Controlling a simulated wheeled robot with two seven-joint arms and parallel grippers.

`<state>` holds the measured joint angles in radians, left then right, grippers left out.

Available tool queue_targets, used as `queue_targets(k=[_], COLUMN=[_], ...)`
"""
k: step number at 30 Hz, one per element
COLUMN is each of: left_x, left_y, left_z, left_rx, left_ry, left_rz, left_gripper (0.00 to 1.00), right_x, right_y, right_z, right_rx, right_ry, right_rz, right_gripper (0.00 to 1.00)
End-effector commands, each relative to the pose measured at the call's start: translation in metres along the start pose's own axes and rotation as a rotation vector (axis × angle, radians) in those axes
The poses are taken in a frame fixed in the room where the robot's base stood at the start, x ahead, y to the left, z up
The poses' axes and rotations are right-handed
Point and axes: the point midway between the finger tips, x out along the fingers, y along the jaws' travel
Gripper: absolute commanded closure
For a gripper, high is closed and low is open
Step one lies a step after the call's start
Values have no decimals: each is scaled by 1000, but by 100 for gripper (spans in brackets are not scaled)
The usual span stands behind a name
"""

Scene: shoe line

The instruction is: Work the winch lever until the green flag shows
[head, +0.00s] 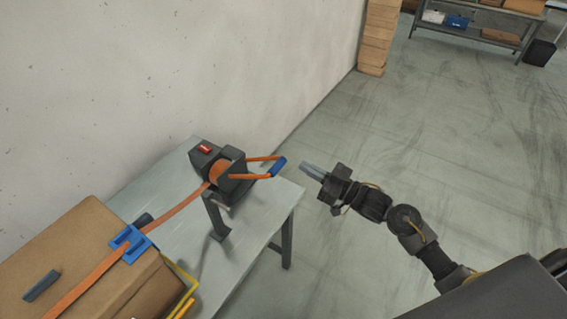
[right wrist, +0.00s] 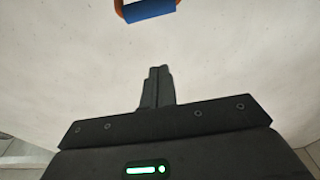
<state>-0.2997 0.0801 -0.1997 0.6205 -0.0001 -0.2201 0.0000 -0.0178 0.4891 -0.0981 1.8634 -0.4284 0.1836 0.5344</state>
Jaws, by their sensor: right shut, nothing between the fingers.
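The winch (head: 222,170) is a dark body with an orange strap drum, standing on the table. Its lever (head: 255,168) is an orange loop with a blue grip (head: 278,167), reaching out to the right. A red flag (head: 205,148) shows on top of the winch; I see no green flag. My right gripper (head: 307,168) is shut and empty, just right of the blue grip and apart from it. In the right wrist view the blue grip (right wrist: 149,10) is at the top edge, beyond the closed fingers (right wrist: 158,88). My left gripper is not in view.
The orange strap (head: 180,212) runs from the winch over a cardboard box (head: 150,285) through a blue corner guard (head: 130,244). The grey table (head: 250,232) stands by a white wall (head: 200,60). The floor right of the table is clear. A shelf (head: 480,32) stands far back.

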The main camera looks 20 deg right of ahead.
Motion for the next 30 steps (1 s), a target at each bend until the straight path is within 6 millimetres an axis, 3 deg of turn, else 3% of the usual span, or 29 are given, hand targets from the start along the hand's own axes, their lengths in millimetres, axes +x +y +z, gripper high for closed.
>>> queue_targets(k=[15,21,30], left_x=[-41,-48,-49], left_y=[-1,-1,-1], left_z=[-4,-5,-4], left_rx=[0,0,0], left_ry=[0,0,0], left_rz=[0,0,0], left_gripper=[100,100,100], right_x=[98,84,80], right_y=[0,-1,-1], right_z=[-4,27,38], right_rx=[2,3,0], right_ry=[0,-4,0], right_rz=[0,0,-1], right_gripper=[100,100,100])
